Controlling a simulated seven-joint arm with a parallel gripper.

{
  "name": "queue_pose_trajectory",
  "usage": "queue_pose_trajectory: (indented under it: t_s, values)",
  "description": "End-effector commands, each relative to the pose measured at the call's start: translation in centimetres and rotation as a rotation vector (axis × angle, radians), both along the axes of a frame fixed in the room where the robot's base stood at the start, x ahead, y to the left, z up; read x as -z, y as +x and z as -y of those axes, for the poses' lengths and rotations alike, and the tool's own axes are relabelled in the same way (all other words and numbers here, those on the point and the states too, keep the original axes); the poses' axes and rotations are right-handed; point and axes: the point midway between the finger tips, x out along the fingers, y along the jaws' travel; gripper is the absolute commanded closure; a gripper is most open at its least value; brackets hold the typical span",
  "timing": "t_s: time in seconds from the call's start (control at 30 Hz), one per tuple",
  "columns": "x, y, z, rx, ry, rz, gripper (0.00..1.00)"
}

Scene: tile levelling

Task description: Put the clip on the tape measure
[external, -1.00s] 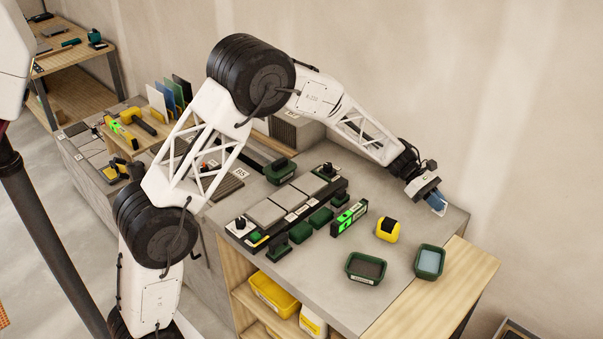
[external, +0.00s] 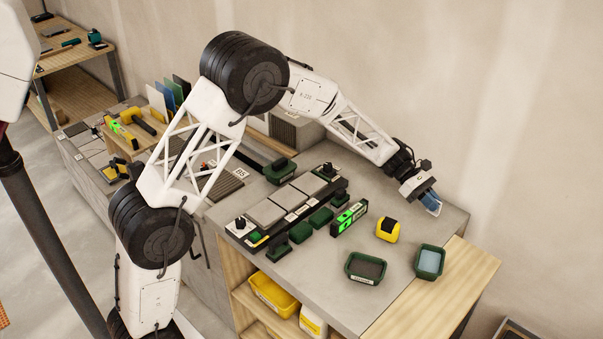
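A yellow and black block that looks like the tape measure (external: 387,231) stands upright on the grey bench, right of the green-lit level. My gripper (external: 432,205) is above the bench's back right part, behind and to the right of the tape measure and apart from it. Its end is blue with a pale tip and points down to the right. I cannot tell whether the blue part is fingers or something held, or whether the fingers are open. I cannot make out the clip.
A green tray with dark contents (external: 347,271) and a green tray with light blue contents (external: 419,272) stand near the front right. The level (external: 349,217) and a row of grey tiles (external: 268,211) lie to the left.

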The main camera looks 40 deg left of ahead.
Motion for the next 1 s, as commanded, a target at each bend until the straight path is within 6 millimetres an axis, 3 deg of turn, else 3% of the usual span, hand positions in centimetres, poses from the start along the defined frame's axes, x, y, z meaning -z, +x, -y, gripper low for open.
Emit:
queue_pose_trajectory:
  t_s: [0.27, 1.0]
  values:
    - [-0.9, -3.9, -3.0, -0.015, 0.001, 0.002, 1.0]
    - [-2.1, -18.6, -10.9, -0.061, 0.003, 0.003, 1.0]
